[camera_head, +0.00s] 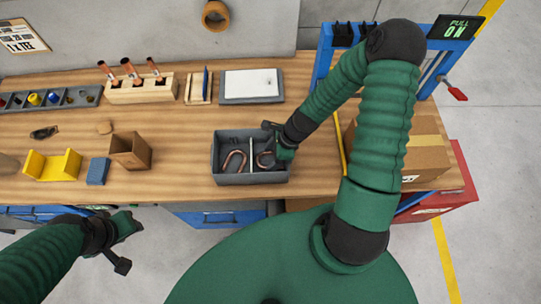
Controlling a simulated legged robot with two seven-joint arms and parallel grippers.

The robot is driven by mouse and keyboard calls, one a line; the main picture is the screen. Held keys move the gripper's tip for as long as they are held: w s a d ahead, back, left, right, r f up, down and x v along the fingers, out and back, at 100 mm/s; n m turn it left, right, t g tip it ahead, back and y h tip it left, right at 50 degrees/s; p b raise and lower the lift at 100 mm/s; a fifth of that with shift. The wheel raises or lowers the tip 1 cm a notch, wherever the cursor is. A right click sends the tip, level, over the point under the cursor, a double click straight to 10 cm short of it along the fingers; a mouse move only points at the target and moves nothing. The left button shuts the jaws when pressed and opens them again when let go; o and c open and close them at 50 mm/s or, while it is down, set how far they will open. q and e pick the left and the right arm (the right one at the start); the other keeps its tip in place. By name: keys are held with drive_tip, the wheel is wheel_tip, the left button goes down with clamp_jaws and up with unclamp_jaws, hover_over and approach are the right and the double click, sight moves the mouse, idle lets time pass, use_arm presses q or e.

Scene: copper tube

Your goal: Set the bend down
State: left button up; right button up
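A grey two-compartment bin (249,179) sits at the front edge of the wooden bench. A U-shaped copper bend (235,161) lies in its left compartment. A second curved copper piece (264,160) shows in the right compartment, partly hidden by my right gripper (276,157). That gripper is low over the right compartment, at or just above this piece. Its fingertips are too small and covered to show whether they grip it. My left gripper (128,228) is off the bench's front edge at lower left, away from the bin; its finger gap is unclear.
A wooden block with copper tubes (140,91) and a grey tray with a white sheet (252,84) stand behind. A yellow holder (51,165) and open wooden box (130,150) are left of the bin. A cardboard box (425,150) is at right.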

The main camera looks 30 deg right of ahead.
drive_tip(key=shift+o, duration=0.6)
drive_tip(key=shift+r, duration=0.15)
drive_tip(key=v, duration=1.1)
use_arm(q)
drive_tip(key=shift+w+d+f, duration=0.1)
drive_tip(key=shift+f, duration=0.05)
use_arm(e)
drive_tip(key=s+a+r+n+h, duration=0.1)
drive_tip(key=a+r+n+h, duration=0.1)
drive_tip(key=n, duration=1)
drive_tip(key=a+r+n+h, duration=0.2)
drive_tip(key=a+r+n, duration=0.3)
drive_tip(key=n, duration=0.7)
drive_tip(key=shift+s+a, duration=0.4)
drive_tip(key=shift+a, duration=0.2)
drive_tip(key=shift+s+a, duration=0.1)
use_arm(q)
drive_tip(key=shift+a, duration=0.45)
use_arm(e)
drive_tip(key=shift+a, duration=0.35)
